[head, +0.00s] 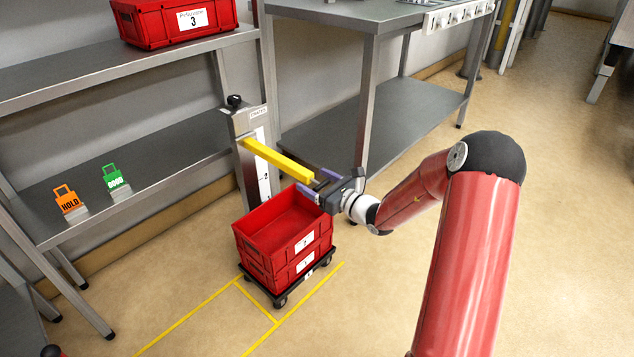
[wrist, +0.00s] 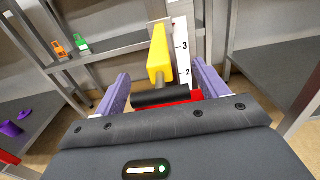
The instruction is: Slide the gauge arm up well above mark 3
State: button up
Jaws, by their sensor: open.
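The yellow gauge arm (head: 278,160) sticks out from the grey upright post (head: 240,125) over the stacked red crates. A white scale (head: 265,183) on the post shows mark 2 below the arm; marks 3 and 2 show on the scale in the wrist view (wrist: 182,60). The arm's exact height against mark 3 cannot be told. My gripper (head: 326,180) is open at the arm's near end. In the wrist view the yellow arm (wrist: 160,55) and its dark cross grip (wrist: 166,97) lie between my spread purple fingers (wrist: 162,85), with no clear contact.
Two stacked red crates (head: 285,225) stand on a black wheeled dolly (head: 312,270) below the arm. A red crate labelled 3 (head: 175,22) sits on the upper shelf. Orange HOLD (head: 68,203) and green (head: 114,178) tags stand on the lower shelf. A steel table (head: 345,15) stands behind.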

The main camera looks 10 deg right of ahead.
jog(key=v, duration=0.7)
jog(key=shift+s+d, duration=0.25)
jog(key=shift+s, duration=0.05)
jog(key=s+a+r+n+g, duration=0.4)
jog(key=s+a+n+g, duration=0.25)
jog(key=s+n, duration=0.25)
jog(key=s+a+r+n+g, duration=0.3)
jog(key=s+a+n+g, duration=0.2)
jog(key=s+a+n, duration=0.25)
jog(key=s+d+r+n+t+h, duration=0.1)
jog(key=s+d+r+n+h, duration=0.2)
jog(key=s+d+n+h, duration=0.2)
jog(key=s+d+r+n+t+h, duration=0.1)
jog(key=s+d+r+n+h, duration=0.2)
jog(key=s, duration=0.7)
jog(key=d+n+h, duration=0.2)
jog(key=n, duration=0.2)
jog(key=shift+s+r+h, duration=0.25)
jog(key=shift+s+h, duration=0.05)
jog(key=shift+s, duration=0.05)
jog(key=shift+o, duration=0.2)
jog(key=shift+t, duration=0.25)
